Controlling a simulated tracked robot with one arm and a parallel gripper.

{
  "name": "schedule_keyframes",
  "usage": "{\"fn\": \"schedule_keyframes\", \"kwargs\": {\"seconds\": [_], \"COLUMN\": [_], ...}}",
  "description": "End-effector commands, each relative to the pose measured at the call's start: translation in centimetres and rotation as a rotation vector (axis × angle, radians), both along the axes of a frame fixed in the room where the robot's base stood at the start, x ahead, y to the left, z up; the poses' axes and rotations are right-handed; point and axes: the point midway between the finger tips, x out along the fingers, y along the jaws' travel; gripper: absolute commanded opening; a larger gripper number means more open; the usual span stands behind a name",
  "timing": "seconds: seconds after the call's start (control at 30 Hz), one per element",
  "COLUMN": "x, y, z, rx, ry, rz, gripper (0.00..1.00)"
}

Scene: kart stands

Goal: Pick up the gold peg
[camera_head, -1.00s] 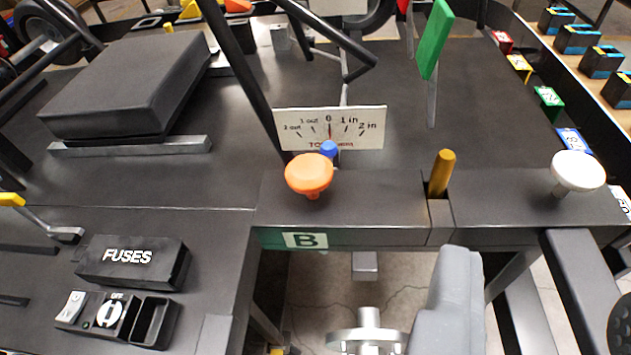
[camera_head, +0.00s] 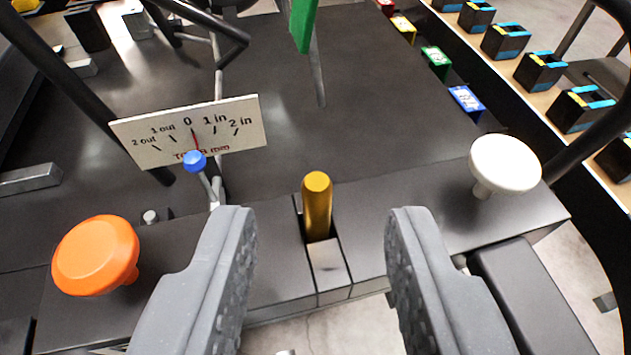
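The gold peg (camera_head: 317,205) stands upright in a slot in the dark crossbar (camera_head: 270,265), near the middle of the view. My gripper (camera_head: 322,230) is open, with one grey finger to the left of the peg and one to the right. Both fingers are apart from the peg, with a clear gap on each side. Nothing is between the fingertips except the view of the peg and its slot. The peg's lower end is hidden in the slot.
An orange knob (camera_head: 95,255) is left of my left finger, and a white knob (camera_head: 504,162) is right of the peg. A gauge plate (camera_head: 190,132) and a small blue knob (camera_head: 194,161) stand behind, to the left. Coloured tags and dark boxes (camera_head: 508,40) line the right.

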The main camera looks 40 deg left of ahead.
Motion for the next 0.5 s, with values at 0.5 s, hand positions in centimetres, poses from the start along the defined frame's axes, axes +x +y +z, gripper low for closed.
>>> {"fn": "schedule_keyframes", "kwargs": {"seconds": [0.5], "x": [2.4], "y": [2.1], "z": [-1.6], "rx": [0.002], "ry": [-0.001], "rz": [0.002], "gripper": [0.34]}}
